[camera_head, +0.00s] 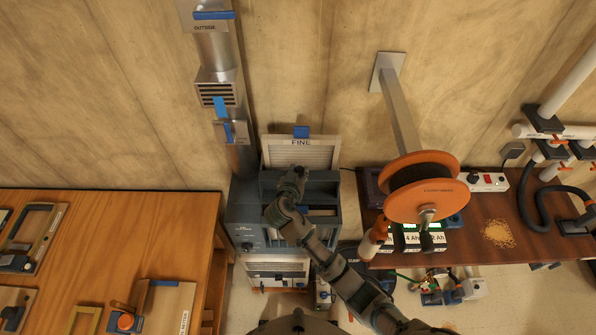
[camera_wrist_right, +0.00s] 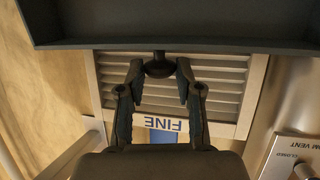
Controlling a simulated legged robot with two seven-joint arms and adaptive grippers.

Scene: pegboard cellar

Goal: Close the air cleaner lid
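The air cleaner (camera_head: 244,214) is a blue-grey box against the wall in the head view. Its lid (camera_head: 268,186) is raised at the back of the box, and its dark underside or edge (camera_wrist_right: 60,30) crosses the top of the right wrist view. A dark round knob (camera_wrist_right: 160,65) on a short stem sticks out from the lid's edge. The arm hides part of the box. My left gripper is not in view.
A louvred filter panel marked FINE (camera_head: 301,154) stands behind the lid. A metal duct (camera_head: 215,60) rises at the left. A wooden workbench (camera_head: 120,225) is left.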

